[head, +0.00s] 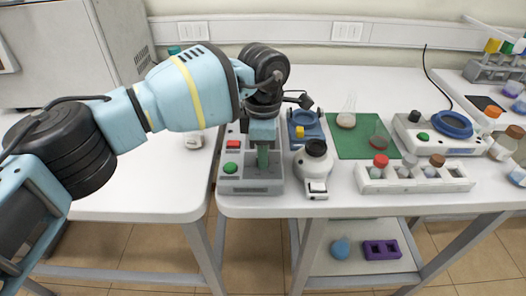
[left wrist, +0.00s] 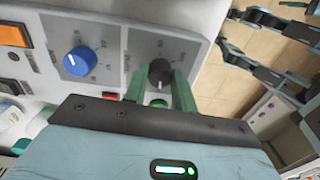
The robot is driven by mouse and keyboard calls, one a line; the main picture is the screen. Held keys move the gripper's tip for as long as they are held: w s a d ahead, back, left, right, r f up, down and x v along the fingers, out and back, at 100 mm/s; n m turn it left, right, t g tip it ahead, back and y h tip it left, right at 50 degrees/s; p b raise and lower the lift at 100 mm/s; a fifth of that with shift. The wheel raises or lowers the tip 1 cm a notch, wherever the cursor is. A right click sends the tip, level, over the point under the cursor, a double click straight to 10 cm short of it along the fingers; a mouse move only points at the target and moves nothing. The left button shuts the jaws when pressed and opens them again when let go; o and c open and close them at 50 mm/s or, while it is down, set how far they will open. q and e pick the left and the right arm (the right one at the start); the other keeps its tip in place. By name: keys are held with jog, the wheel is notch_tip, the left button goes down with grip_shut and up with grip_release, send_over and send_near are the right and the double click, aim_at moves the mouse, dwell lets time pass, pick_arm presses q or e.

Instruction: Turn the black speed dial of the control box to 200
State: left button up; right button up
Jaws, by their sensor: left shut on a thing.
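The control box (head: 229,184) stands near the front left of the right-hand table. My left gripper (head: 263,156) is pointed down at the box. In the left wrist view its two green fingers (left wrist: 159,88) are shut on the black dial, one on each side. A pale pointer mark shows on the dial, but the scale numbers are too small to read. The head view hides the dial behind the gripper. My right gripper is not in view.
A red button (head: 233,144) and a green button (head: 231,168) sit on the box's left. A white device with a black top (head: 316,148) stands close to its right. Further right are a green mat (head: 350,143) and a white bottle rack (head: 415,183).

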pick_arm(q)
jog(key=shift+r, duration=0.1)
dwell(0.3)
jog(key=o, duration=1)
notch_tip(320, 180, up, 8)
jog(key=shift+w+f+b, duration=0.1)
jog(key=shift+w+b, duration=0.05)
jog(key=shift+b, duration=0.15)
jog(key=shift+f, duration=0.15)
